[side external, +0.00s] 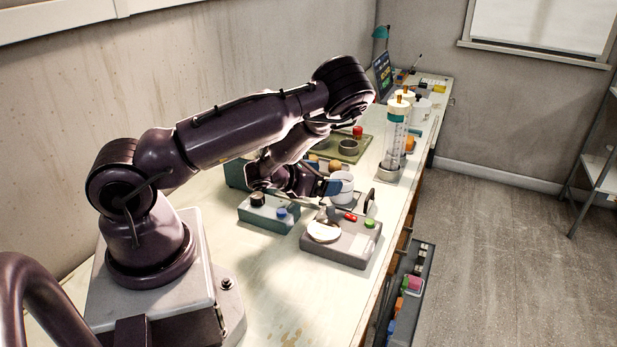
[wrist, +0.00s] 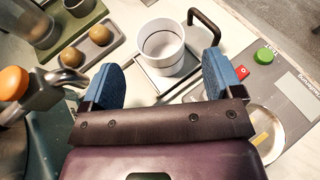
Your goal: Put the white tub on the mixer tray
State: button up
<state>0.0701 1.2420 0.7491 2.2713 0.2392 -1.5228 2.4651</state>
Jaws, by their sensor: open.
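The white tub (wrist: 160,48) is an open, empty-looking cup standing upright on or over a shallow flat tray (wrist: 187,92) with a dark bent handle (wrist: 205,22). In the side external view the white tub (side external: 342,183) is partly behind my gripper (side external: 325,189). In the wrist view my gripper (wrist: 162,80) is open, its two blue fingers spread just short of the tub, with nothing held. I cannot tell for sure whether the tray with the handle is the mixer tray.
A grey device (side external: 340,245) with a round pale plate and red and green buttons stands in front. A teal box (side external: 268,214) with knobs is to its left. A holder with two brown balls (wrist: 88,48) and a clear cylinder (side external: 394,140) stand nearby.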

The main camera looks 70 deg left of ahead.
jog(key=v, duration=0.4)
jog(key=w+d+r+n+g, duration=0.2)
jog(key=d+r+n, duration=0.3)
jog(key=n, duration=0.6)
jog(key=w+d+r+n+g, duration=0.2)
jog(key=d+r+n, duration=0.1)
jog(key=r+n, duration=0.55)
jog(key=s+d+r+n+g+h, duration=0.3)
jog(key=s+d+r+n, duration=0.9)
jog(key=s+n, duration=0.2)
jog(key=shift+s+r+g, duration=0.25)
jog(key=shift+s+g, duration=0.05)
jog(key=shift+s, duration=0.7)
jog(key=shift+d, duration=0.1)
